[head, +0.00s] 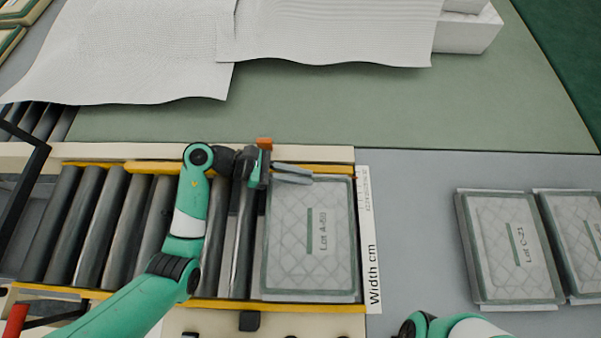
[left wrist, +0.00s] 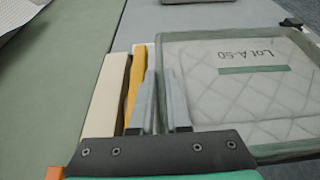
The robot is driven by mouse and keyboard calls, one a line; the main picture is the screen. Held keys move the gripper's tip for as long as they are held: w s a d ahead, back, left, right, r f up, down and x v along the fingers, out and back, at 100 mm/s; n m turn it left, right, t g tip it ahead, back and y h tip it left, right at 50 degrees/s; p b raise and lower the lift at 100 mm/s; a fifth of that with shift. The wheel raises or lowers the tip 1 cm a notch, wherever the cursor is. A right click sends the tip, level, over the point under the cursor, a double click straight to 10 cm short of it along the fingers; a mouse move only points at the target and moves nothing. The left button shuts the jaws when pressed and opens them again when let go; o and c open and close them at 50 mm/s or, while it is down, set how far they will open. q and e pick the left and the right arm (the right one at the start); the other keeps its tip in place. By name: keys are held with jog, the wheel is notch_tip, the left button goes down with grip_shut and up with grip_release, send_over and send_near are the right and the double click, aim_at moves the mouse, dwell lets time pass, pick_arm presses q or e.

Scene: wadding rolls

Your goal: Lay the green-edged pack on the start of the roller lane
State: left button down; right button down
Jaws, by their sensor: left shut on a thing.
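The green-edged pack (head: 290,245), a clear quilted pack marked "Lot A-50", lies flat over the right end of the roller lane (head: 122,225), between its yellow rails. My left gripper (head: 293,173) is at the pack's far edge and is shut on it. In the left wrist view, the two grey fingers (left wrist: 163,100) stand either side of the edge of the pack (left wrist: 235,95). The rollers under the pack are hidden. Part of my right arm shows at the bottom right; its gripper is out of view.
A "Width cm" scale strip (head: 370,250) runs along the lane's right end. Two similar packs, one marked "Lot C-21" (head: 510,250), lie on the grey table at the right. White wadding sheets (head: 330,30) lie on the green surface behind. The grey table between is clear.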

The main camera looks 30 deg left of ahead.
pick_arm(q)
jog(key=c, duration=0.9)
grip_release()
jog(key=shift+f, duration=0.1)
jog(key=shift+r+p, duration=0.9)
jog(key=shift+r, duration=0.05)
jog(key=v, duration=1.1)
jog(key=shift+s+a, duration=0.2)
jog(key=shift+a, duration=0.2)
